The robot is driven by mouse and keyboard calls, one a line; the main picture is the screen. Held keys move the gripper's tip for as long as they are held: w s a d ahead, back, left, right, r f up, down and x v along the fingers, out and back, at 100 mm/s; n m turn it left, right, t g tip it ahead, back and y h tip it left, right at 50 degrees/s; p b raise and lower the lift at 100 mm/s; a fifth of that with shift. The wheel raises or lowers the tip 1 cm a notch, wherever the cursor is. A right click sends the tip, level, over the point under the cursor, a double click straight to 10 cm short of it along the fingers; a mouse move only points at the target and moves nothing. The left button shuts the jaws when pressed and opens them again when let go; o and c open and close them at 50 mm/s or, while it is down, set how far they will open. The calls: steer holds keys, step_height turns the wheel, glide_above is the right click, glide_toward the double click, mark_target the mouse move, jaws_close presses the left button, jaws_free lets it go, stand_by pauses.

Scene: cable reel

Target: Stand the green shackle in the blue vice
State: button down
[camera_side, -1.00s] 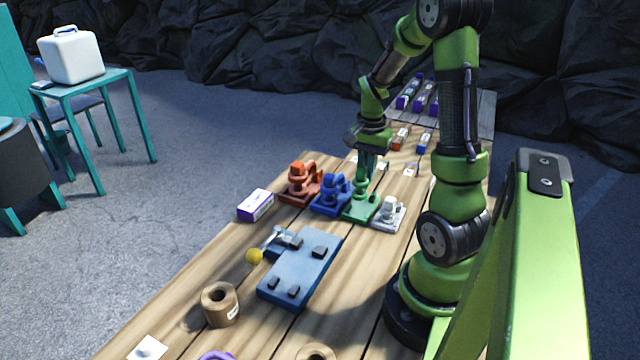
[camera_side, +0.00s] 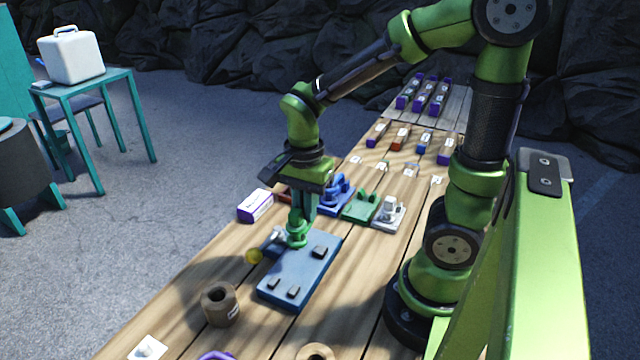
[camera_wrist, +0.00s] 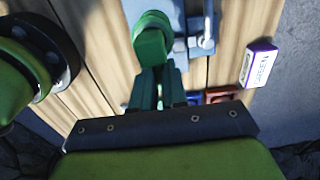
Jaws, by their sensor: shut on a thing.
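The green shackle (camera_side: 296,238) is in my gripper (camera_side: 302,212), which is shut on its upper part. It hangs roughly upright at the far end of the blue vice (camera_side: 290,278), by the clamp. I cannot tell whether it touches the vice. In the wrist view the green shackle (camera_wrist: 151,42) is beyond the fingertips of my gripper (camera_wrist: 157,75) and covers part of the vice (camera_wrist: 183,45).
Behind the vice are a green base (camera_side: 360,208) without its shackle, a blue shackle on its base (camera_side: 338,192) and a white one (camera_side: 390,210). A purple-white box (camera_side: 255,205) lies to the left. A brown spool (camera_side: 219,304) stands in front. Bare wood lies right of the vice.

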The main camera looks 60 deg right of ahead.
mark_target(307, 230)
steer(key=shift+f, duration=2.85)
steer(key=shift+f, duration=0.45)
steer(key=c, duration=1.1)
jaws_free()
steer(key=shift+r, duration=0.1)
